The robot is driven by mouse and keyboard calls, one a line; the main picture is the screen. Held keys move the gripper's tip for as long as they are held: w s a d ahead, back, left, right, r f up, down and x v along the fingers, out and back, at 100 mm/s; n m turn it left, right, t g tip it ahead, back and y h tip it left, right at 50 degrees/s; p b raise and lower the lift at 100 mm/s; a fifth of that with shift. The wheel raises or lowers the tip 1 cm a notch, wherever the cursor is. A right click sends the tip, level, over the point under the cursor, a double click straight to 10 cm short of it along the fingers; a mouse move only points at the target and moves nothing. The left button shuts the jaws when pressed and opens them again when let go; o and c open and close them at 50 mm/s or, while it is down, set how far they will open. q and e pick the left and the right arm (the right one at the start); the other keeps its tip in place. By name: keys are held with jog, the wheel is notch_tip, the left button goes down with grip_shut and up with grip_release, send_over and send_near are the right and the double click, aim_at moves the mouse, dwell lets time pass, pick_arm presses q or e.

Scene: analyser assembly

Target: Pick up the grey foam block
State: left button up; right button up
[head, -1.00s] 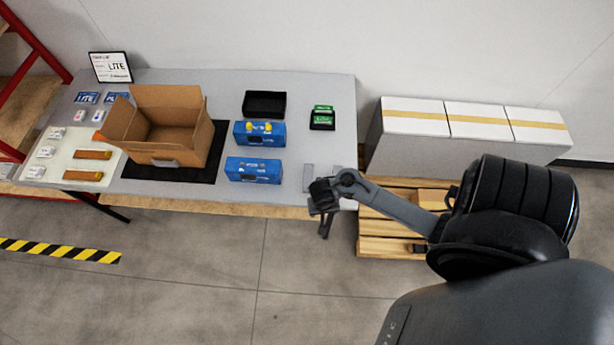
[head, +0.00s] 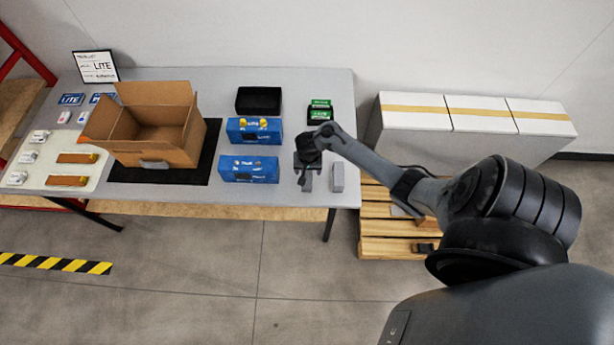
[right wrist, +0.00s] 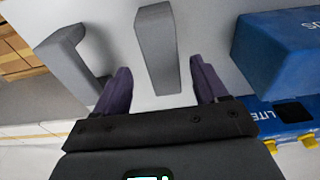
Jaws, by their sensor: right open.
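Two grey foam blocks lie on the table near its front right corner. One grey block (head: 306,183) is partly hidden under my right gripper (head: 307,164); the other grey block (head: 338,177) lies just to its right. In the right wrist view, the first block (right wrist: 158,48) lies ahead of and between the two open fingertips of my right gripper (right wrist: 163,82), with gaps on both sides. The second block (right wrist: 72,58) is left of the left finger. My right gripper is open and empty. My left gripper is not in view.
Blue boxes (head: 249,169) stand left of the gripper; one shows close on the right in the right wrist view (right wrist: 280,50). An open cardboard box (head: 150,150), a black tray (head: 258,100) and green packs (head: 320,112) are also on the table (head: 215,80).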

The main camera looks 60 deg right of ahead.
aim_at(307, 173)
jog(key=shift+w+d+f+b, duration=0.15)
jog(key=shift+f+b, duration=0.4)
jog(key=shift+f, duration=0.75)
jog(key=shift+w+d+f+b, duration=0.15)
jog(key=shift+f+b, duration=0.35)
jog(key=shift+f, duration=0.75)
jog(key=shift+a, duration=0.1)
jog(key=c, duration=1)
jog(key=shift+c, duration=0.2)
